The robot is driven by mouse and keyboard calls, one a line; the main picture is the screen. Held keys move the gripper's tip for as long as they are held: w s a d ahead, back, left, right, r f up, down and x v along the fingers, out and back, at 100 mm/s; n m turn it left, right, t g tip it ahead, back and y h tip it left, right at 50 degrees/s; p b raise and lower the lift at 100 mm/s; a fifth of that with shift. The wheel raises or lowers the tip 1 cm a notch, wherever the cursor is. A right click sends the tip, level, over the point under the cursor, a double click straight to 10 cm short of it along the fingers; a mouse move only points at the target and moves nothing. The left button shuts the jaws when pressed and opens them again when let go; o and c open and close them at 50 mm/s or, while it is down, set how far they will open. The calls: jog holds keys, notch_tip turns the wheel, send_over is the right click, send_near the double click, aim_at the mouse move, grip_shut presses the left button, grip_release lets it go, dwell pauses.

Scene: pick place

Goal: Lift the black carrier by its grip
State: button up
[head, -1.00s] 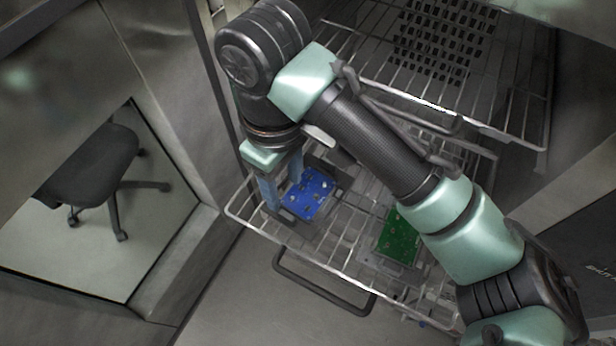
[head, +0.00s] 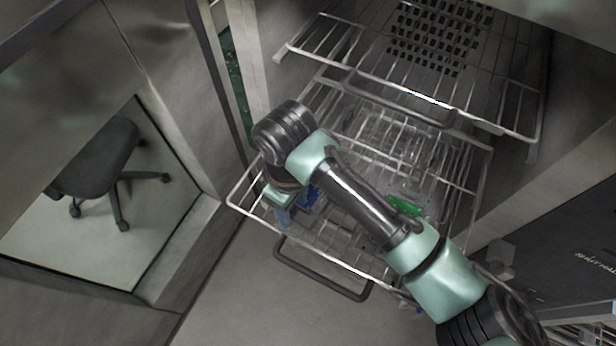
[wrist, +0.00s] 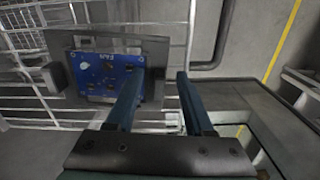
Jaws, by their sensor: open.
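The black carrier (wrist: 150,48) shows in the wrist view as a dark flat frame with a blue circuit board (wrist: 100,74) on it. An upright dark block (wrist: 55,77) stands at its left end; I cannot tell for sure if it is the grip. My gripper (wrist: 162,78) is open and empty, its left finger overlapping the carrier's right end and its right finger clear of it in the picture. In the head view only part of the blue board (head: 309,197) shows beside my gripper (head: 284,216); my wrist hides most of the carrier.
The carrier is on a pulled-out wire rack (head: 340,262). A green board (head: 405,206) lies on it to the right, partly behind my arm. Another wire rack (head: 345,45) is above and behind. A dark bar handle (head: 322,278) sticks out in front.

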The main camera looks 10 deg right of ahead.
jog(key=shift+f, duration=0.1)
grip_shut()
dwell(0.4)
